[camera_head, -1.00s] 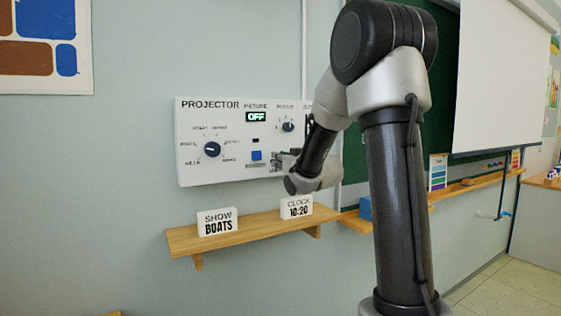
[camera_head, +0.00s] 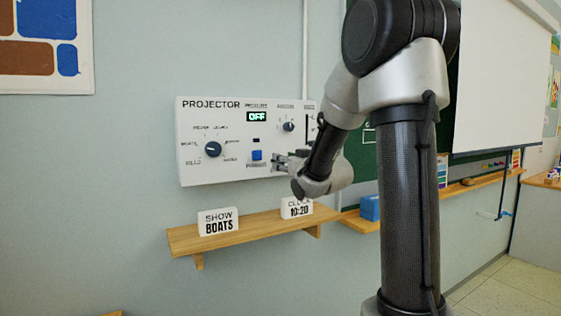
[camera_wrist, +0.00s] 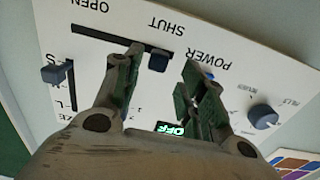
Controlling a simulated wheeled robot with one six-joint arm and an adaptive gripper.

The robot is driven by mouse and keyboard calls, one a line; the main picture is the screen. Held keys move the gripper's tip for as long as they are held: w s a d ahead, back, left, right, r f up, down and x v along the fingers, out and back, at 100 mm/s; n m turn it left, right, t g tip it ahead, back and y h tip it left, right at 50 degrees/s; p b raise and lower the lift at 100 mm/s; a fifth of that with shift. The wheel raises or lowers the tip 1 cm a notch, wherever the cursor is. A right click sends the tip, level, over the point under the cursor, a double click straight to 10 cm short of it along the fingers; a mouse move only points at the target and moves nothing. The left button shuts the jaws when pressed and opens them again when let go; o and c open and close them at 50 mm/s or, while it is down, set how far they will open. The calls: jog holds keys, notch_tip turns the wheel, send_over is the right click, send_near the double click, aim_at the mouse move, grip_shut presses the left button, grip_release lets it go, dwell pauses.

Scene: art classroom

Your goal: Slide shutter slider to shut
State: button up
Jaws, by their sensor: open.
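The white projector panel (camera_head: 225,165) hangs on the wall. In the wrist view it appears upside down, with a dark slot (camera_wrist: 95,35) between the words OPEN and SHUT. The dark shutter slider knob (camera_wrist: 158,62) sits near the SHUT end of this slot. My gripper (camera_wrist: 160,72) is open, one finger on each side of the knob in the picture; I cannot tell whether either touches it. In the head view my gripper (camera_head: 278,162) is at the panel's lower right, beside the blue button (camera_head: 257,155), and hides the slider.
A second slider knob (camera_wrist: 57,72) and a round knob (camera_wrist: 262,116) protrude from the panel. The display (camera_head: 257,117) reads OFF. Below, a wooden shelf (camera_head: 255,229) holds a SHOW BOATS sign (camera_head: 218,222) and a CLOCK sign (camera_head: 297,209).

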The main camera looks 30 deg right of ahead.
jog(key=s, duration=0.8)
jog(key=shift+s, duration=0.2)
jog(key=shift+d, duration=0.1)
